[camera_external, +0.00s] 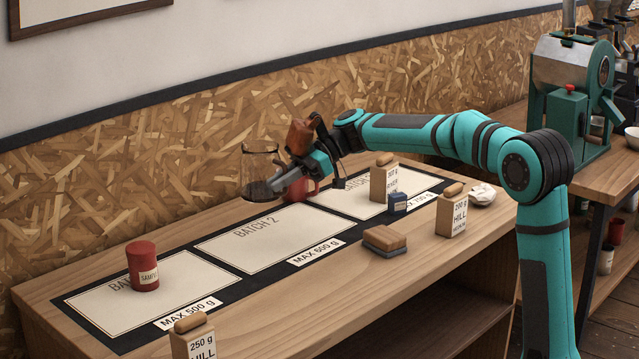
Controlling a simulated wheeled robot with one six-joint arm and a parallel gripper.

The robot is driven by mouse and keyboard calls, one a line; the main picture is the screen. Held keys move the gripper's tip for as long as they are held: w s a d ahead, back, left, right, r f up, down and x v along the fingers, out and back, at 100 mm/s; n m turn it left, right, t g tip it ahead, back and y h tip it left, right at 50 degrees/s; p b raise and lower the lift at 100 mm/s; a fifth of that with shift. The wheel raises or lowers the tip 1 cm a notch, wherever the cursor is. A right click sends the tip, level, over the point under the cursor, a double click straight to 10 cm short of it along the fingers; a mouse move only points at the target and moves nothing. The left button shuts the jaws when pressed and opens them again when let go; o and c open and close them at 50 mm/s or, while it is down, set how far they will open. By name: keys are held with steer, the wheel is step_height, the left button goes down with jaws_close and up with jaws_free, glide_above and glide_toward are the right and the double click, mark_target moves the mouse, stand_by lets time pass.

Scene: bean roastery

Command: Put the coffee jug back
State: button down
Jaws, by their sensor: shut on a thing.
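The coffee jug (260,160) is clear glass with dark coffee in the bottom. It appears about upright, in front of the chipboard wall and over the back of the table near the BATCH 2 field (270,240). My gripper (287,180) comes in from the right and is shut on the jug. The fingers partly cover its right side. A brown piece (301,135) stands up beside the gripper; I cannot tell whether it is the jug's handle. The jug's height above the table is hard to judge.
A red tin (144,268) stands on the left field. Another red object (303,190) is partly hidden behind my gripper.

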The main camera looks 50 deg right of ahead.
steer(key=shift+f, duration=6.1)
steer(key=shift+f, duration=0.1)
steer(key=c, duration=1.5)
jaws_free()
steer(key=v, duration=1.2)
